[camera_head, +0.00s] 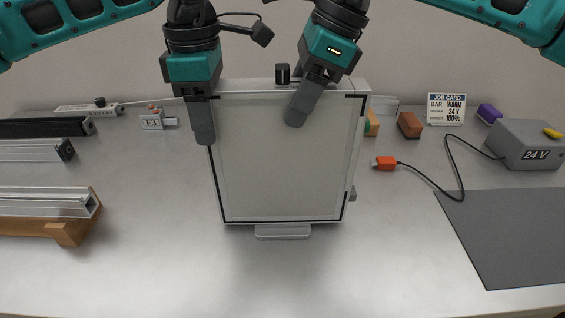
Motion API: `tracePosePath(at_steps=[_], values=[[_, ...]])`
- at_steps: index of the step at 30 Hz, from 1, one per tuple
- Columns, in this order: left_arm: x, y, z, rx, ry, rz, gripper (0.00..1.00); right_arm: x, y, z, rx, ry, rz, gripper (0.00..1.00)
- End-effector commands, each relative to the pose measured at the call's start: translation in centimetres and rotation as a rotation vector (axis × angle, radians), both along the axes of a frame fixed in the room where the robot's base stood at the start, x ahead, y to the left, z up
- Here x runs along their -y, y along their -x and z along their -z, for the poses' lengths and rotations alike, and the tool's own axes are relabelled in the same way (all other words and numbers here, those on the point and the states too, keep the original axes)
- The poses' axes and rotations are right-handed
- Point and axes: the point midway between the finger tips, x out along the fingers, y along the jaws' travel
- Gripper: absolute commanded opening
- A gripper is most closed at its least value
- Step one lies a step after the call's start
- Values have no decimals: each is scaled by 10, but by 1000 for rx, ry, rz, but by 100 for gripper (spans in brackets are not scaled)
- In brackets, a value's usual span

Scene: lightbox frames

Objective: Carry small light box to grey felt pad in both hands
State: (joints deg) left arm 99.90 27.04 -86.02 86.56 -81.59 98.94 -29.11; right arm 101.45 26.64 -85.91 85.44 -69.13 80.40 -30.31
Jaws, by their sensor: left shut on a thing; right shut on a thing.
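The small light box (285,175) is a flat panel with a pale unlit face and a thin silver and dark frame. It is upright near the middle of the table, with a small grey foot (283,231) at its lower edge. My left gripper (203,125) is shut on its upper left edge. My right gripper (299,110) is shut on its top edge, right of centre, with a finger across the face. The fingers behind the panel are hidden. I cannot tell whether the box touches the table. The grey felt pad (515,235) lies flat and bare at the right.
A grey 24 V power box (525,146) stands behind the pad; its black cable ends in an orange plug (386,163). A job card (446,109) and a brown block (410,125) stand at the back. Metal bars (45,202) lie at left. The front table is clear.

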Motion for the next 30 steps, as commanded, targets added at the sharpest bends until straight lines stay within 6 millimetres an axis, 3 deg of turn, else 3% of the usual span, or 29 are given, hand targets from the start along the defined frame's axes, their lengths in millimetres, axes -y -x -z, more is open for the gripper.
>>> tracePosePath(at_steps=[14, 30], values=[[0, -1, -4, 3, 2, -4, 0, -1, 1, -5, -1, -2, -6, 0], [-1, -1, -47, 4, 2, -5, 0, -1, 2, -47, -1, -1, -8, 0]])
